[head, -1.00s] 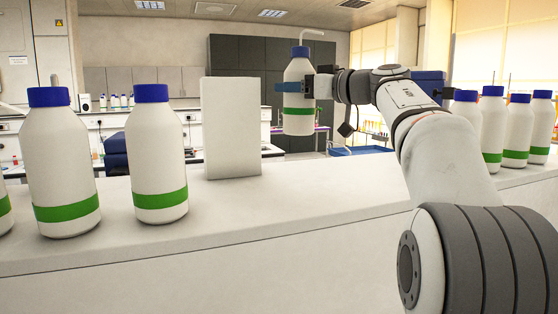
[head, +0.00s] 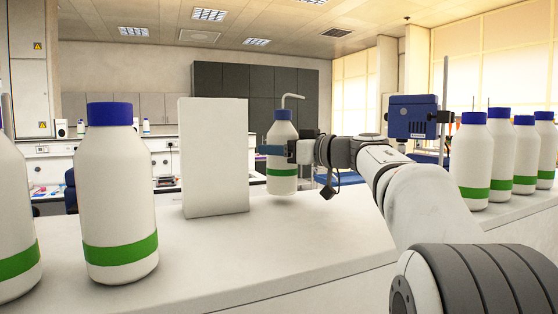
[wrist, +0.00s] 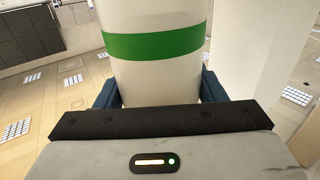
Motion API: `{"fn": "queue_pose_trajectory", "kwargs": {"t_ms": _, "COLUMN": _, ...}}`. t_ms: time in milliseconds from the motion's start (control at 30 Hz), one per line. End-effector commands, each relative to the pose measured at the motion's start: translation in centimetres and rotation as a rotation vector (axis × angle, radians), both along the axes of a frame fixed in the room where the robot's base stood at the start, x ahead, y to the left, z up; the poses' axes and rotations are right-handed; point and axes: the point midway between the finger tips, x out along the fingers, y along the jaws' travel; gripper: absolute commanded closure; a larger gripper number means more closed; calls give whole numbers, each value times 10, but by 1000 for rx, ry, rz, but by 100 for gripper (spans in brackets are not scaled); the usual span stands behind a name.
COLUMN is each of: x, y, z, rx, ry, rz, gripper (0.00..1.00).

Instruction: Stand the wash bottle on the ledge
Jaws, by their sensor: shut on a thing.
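The wash bottle (head: 282,181) is white with a green band, a blue cap and a bent spout. My gripper (head: 276,149) is shut on its upper body, blue fingers on either side, and holds it upright. In the wrist view the bottle (wrist: 155,75) stands between the fingers of my gripper (wrist: 158,90), its top and base out of frame. The white ledge (head: 290,255) runs across the head view. The bottle's base is low by the ledge's far part; I cannot tell whether it touches.
A white upright block (head: 214,158) stands just left of the held bottle. White bottles with blue caps stand at the left (head: 119,195) and several at the right (head: 473,160). The ledge in front of the held bottle is clear.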

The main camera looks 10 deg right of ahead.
Motion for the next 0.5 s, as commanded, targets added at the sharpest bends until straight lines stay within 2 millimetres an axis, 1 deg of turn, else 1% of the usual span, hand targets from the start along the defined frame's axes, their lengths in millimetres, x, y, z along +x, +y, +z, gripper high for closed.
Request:
{"fn": "queue_pose_trajectory", "kwargs": {"t_ms": 33, "x": 0, "y": 0, "z": -7, "rx": 1, "ry": 1, "rz": 0, "gripper": 78}}
{"fn": "queue_pose_trajectory", "kwargs": {"t_ms": 133, "x": -1, "y": 0, "z": -16, "rx": 1, "ry": -1, "rz": -1, "gripper": 78}}
{"fn": "queue_pose_trajectory", "kwargs": {"t_ms": 500, "x": 0, "y": -1, "z": -19, "rx": 1, "ry": -2, "rz": -2, "gripper": 78}}
